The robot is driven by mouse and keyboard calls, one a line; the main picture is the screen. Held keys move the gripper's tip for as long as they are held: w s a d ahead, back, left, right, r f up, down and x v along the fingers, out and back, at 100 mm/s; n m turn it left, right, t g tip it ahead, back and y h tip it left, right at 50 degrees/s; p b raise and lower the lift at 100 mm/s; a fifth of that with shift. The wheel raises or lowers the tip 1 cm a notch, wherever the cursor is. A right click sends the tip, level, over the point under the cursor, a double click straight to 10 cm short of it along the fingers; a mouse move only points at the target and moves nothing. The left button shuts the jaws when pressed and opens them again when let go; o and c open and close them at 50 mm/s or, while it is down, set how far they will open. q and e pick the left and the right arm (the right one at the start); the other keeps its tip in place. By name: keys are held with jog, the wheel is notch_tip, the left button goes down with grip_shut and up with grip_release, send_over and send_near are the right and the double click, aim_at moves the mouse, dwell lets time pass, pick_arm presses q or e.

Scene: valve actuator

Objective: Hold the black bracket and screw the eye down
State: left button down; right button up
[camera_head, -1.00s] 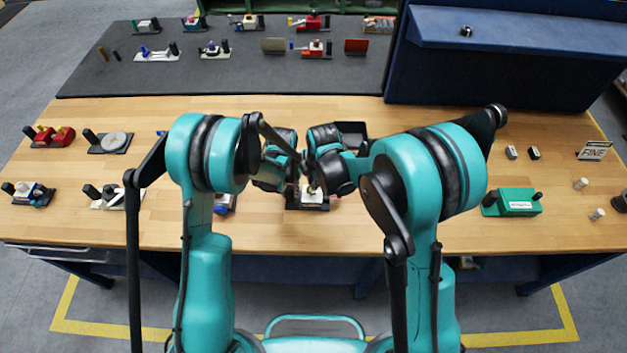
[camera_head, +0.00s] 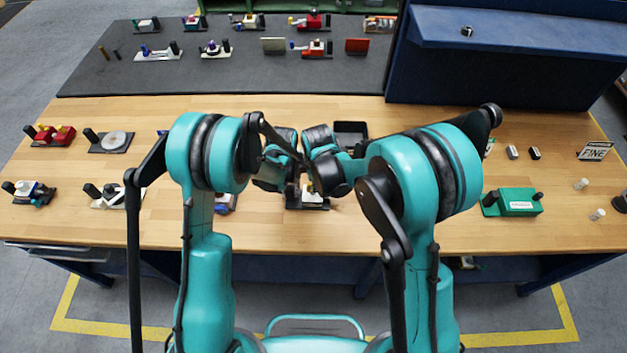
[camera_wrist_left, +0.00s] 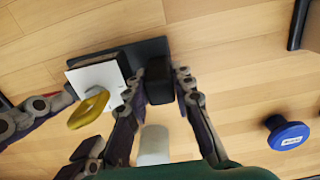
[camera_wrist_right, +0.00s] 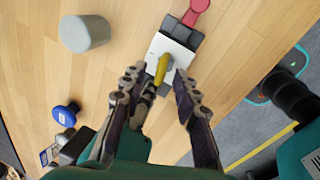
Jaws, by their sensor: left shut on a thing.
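The black bracket (camera_wrist_left: 158,72) is a dark base with an upright black post, seen in the left wrist view. A white block (camera_wrist_left: 100,78) sits on it, with the yellow eye (camera_wrist_left: 88,108) standing out of the block. My left gripper (camera_wrist_left: 160,88) is shut on the bracket's post, one finger on each side. My right gripper (camera_wrist_right: 158,88) has its fingers apart, with the yellow eye (camera_wrist_right: 163,69) between and just past the tips in the right wrist view. In the head view the arms mostly hide the bracket; the white block (camera_head: 313,196) shows below the grippers.
A blue knob (camera_wrist_left: 287,134) and a grey cylinder (camera_wrist_right: 83,33) stand close by on the wooden table. A black tray (camera_head: 350,134) lies just behind the grippers. A green box (camera_head: 514,202) is at the right. A red part (camera_wrist_right: 196,12) is beside the bracket.

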notch_tip(320, 180, up, 12)
jog(key=s, duration=0.2)
jog(key=shift+s+d, duration=0.2)
jog(key=shift+d, duration=0.05)
jog(key=shift+f, duration=0.1)
jog(key=w+f, duration=0.1)
jog(key=f, duration=0.7)
jog(key=w+f, duration=0.1)
jog(key=f, duration=0.3)
jog(key=shift+w+d, duration=0.25)
jog(key=shift+w, duration=0.05)
jog(key=shift+r, duration=0.1)
grip_shut()
